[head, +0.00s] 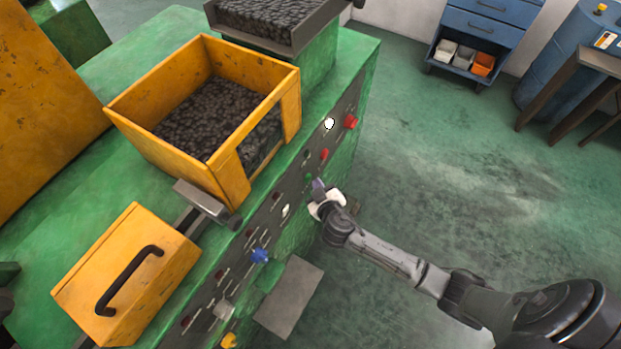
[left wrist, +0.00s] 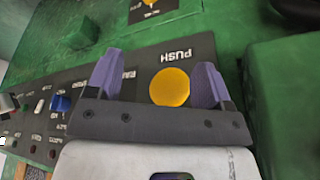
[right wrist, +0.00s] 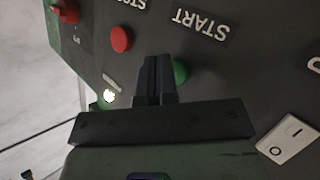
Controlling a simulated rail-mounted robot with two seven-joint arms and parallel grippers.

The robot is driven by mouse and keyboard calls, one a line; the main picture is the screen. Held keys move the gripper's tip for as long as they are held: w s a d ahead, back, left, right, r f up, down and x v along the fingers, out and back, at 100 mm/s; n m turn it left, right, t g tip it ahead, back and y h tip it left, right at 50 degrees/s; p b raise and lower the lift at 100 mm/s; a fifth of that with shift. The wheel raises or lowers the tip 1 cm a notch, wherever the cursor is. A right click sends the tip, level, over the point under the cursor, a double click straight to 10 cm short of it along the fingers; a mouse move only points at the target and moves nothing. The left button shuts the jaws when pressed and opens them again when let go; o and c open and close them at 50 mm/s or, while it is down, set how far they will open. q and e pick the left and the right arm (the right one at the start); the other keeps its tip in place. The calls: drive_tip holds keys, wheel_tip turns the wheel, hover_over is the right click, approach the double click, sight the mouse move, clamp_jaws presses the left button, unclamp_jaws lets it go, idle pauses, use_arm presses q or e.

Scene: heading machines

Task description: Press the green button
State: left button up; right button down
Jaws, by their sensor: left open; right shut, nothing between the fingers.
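The green button (right wrist: 181,72) shows in the right wrist view beside the START label, partly hidden by my right gripper (right wrist: 157,60). Its fingers are shut with nothing between them. They point at the panel just beside the button; I cannot tell whether they touch it. In the head view my right gripper (head: 319,188) is at the front panel of the green machine, close by the small green button (head: 309,177). My left gripper (left wrist: 158,70) is open, its fingers spread either side of a yellow PUSH button (left wrist: 170,88) in the left wrist view.
A red button (right wrist: 121,39) and a lit white lamp (right wrist: 109,96) are near the green one. A blue knob (head: 260,255) is lower on the panel. An orange bin (head: 133,117) of dark parts stands on the machine.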

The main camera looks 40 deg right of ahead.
drive_tip(key=shift+w+a, duration=0.1)
drive_tip(key=shift+w, duration=0.05)
idle(0.4)
drive_tip(key=shift+w+a, duration=0.1)
drive_tip(key=shift+w, duration=0.15)
drive_tip(key=shift+s, duration=0.35)
idle(0.5)
drive_tip(key=shift+s+d, duration=0.1)
drive_tip(key=shift+d, duration=0.1)
drive_tip(key=s, duration=0.1)
drive_tip(key=s+d, duration=0.1)
drive_tip(key=s, duration=0.1)
drive_tip(key=s+d, duration=0.1)
drive_tip(key=s, duration=0.1)
drive_tip(key=shift+s+d, duration=0.15)
drive_tip(key=shift+d, duration=0.05)
idle(0.4)
idle(0.5)
